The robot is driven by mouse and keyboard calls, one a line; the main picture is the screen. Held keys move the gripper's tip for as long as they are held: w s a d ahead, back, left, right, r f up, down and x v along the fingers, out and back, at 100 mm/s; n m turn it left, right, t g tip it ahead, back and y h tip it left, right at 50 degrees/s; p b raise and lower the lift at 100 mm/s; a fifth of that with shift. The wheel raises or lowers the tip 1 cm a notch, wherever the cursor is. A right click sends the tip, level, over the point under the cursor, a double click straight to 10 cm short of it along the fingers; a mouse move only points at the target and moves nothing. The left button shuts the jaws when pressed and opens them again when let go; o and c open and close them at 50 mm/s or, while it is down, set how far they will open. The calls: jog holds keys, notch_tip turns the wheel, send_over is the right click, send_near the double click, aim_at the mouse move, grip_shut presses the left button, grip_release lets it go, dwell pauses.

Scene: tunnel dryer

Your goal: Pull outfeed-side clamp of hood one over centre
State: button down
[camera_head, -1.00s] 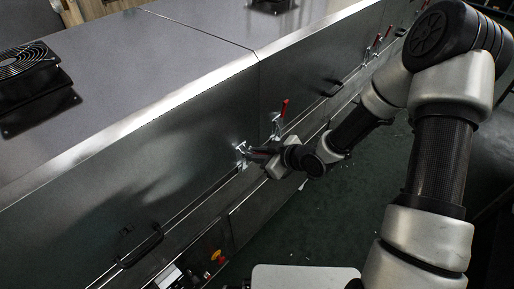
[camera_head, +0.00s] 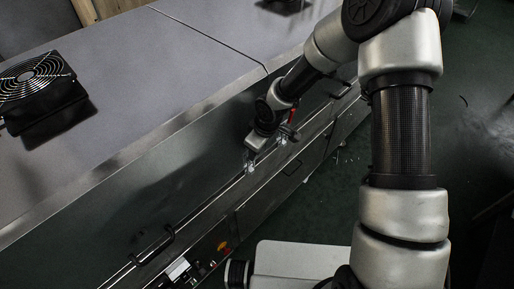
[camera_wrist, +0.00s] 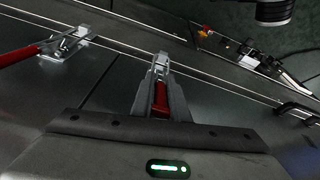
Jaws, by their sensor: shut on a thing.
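The held clamp (camera_wrist: 161,64) is bright metal with a red handle (camera_wrist: 160,99) that lies between the fingers of my gripper (camera_wrist: 161,90) in the wrist view. My gripper is shut on this handle. In the head view the same clamp (camera_head: 250,164) sits on the lower front edge of the near hood (camera_head: 150,165), just left of the seam. My gripper (camera_head: 252,148) is directly above it there and hides the handle.
A second clamp (camera_wrist: 66,43) with a red handle (camera_wrist: 20,54) is across the seam. A black pull handle (camera_head: 153,246) and a control panel with an emergency stop (camera_head: 223,247) are along the lower left. A fan (camera_head: 40,85) stands on the hood top. Floor at right is clear.

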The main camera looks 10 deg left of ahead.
jog(key=shift+s, duration=0.1)
dwell(0.4)
jog(key=c, duration=1.8)
grip_release()
jog(key=p+v, duration=0.1)
jog(key=v, duration=1.6)
jog(key=shift+w+r+p, duration=0.2)
jog(key=shift+r+p, duration=0.05)
jog(key=shift+p, duration=0.15)
